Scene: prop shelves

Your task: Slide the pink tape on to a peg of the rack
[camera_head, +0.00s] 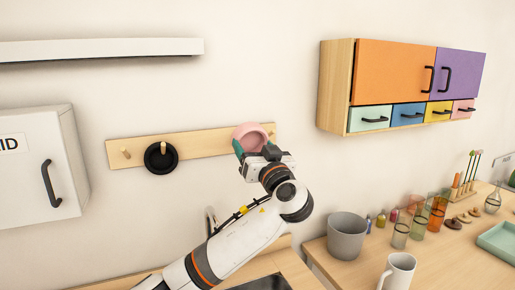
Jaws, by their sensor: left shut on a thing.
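The pink tape (252,130) is a ring held up at the right part of the wooden rack (210,143) on the wall. My left gripper (254,146) is shut on the pink tape, with a finger at its left side and the wrist below it. Whether the tape is around a peg or in front of one cannot be told, as the tape and gripper cover that part of the rack. A bare peg (126,153) shows at the rack's left end. A black tape roll (160,157) hangs on the rack to the right of that peg. My right gripper is not in view.
A white first-aid cabinet (42,160) is on the wall at left, below a white shelf (100,48). A coloured cabinet (400,82) hangs at right. A grey bin (346,236), a white mug (398,270) and several glasses (418,226) stand on the counter at lower right.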

